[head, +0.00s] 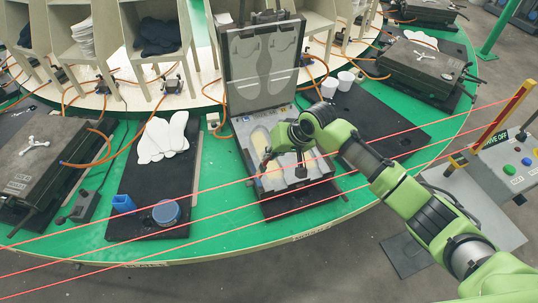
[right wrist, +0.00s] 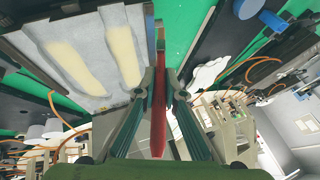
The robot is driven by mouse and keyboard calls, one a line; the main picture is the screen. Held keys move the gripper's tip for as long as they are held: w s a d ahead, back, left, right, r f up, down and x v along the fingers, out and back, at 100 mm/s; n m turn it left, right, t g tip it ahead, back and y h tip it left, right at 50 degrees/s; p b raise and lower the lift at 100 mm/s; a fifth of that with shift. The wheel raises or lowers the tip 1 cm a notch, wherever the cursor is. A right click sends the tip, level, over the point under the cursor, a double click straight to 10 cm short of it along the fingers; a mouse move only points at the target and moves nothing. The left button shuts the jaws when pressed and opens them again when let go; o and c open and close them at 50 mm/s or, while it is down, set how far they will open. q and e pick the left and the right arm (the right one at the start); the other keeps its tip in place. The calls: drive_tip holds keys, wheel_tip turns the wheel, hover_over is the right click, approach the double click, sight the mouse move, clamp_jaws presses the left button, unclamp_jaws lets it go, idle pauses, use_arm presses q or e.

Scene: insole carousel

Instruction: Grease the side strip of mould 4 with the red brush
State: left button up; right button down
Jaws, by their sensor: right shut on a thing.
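An open mould (head: 280,190) stands on a black board in the middle of the head view, its lid (head: 264,65) raised upright behind it. I cannot read a number on it. In the right wrist view the mould (right wrist: 85,55) shows at upper left, with two pale cream insole shapes in its grey face. Whether the bristles touch is hidden. My left gripper is not in view.
White cups (head: 346,80) stand right of the lid. Closed moulds (head: 45,145) sit at both sides. Red beam lines cross the front.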

drive_tip(key=shift+r+p, duration=0.3)
drive_tip(key=shift+r, duration=0.8)
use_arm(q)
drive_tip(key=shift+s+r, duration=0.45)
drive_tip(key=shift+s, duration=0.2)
use_arm(e)
drive_tip(key=shift+f, duration=0.1)
drive_tip(key=shift+s+a, duration=0.1)
